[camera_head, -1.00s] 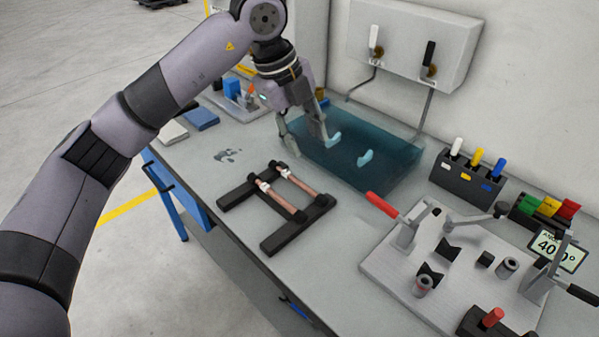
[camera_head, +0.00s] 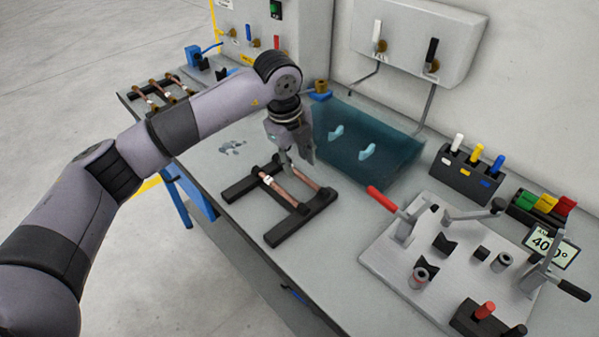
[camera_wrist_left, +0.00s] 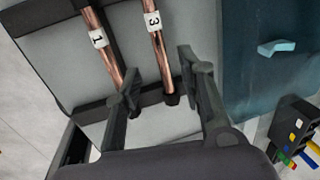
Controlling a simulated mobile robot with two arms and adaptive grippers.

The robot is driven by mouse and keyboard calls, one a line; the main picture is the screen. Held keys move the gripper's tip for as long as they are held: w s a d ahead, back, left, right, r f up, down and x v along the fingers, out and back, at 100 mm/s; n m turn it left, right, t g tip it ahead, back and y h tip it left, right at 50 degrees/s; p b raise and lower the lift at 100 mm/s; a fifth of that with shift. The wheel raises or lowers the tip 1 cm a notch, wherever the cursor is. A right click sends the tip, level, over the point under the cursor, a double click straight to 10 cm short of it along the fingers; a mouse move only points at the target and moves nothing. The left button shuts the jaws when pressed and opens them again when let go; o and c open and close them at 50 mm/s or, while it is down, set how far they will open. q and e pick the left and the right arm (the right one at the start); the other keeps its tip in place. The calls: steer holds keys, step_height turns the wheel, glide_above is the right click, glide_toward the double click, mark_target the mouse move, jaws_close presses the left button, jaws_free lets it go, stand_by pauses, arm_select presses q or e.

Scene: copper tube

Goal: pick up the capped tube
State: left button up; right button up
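Two copper tubes lie side by side across a black rack (camera_head: 240,190). The tube labelled 1 (camera_wrist_left: 107,58) is on the left in the left wrist view; the tube labelled 3 (camera_wrist_left: 157,45) is to its right and shows a dark end piece like a cap. The end of tube 1 is partly hidden by a finger. My left gripper (camera_wrist_left: 160,72) is open and empty, pointing down, its fingers on either side of tube 3 in that view. In the head view it (camera_head: 297,166) is over the rack's back side and hides part of tube 3. My right gripper is not in view.
A bending fixture (camera_head: 455,265) with a red-handled lever stands to the right. Another rack with tubes (camera_head: 160,95) is at the back left.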

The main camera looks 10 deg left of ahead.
mark_target(300, 174)
arm_select(q)
steer(key=shift+w+d+f+p, duration=0.1)
steer(key=shift+w+f+p, duration=0.1)
steer(key=shift+f, duration=0.55)
steer(key=shift+w+a+f+p, duration=0.1)
steer(key=shift+w+f+p, duration=0.15)
steer(key=shift+f, duration=0.5)
steer(key=shift+w+d+f+p, duration=0.1)
steer(key=shift+w+f+p, duration=0.1)
steer(key=shift+f, duration=0.55)
jaws_close()
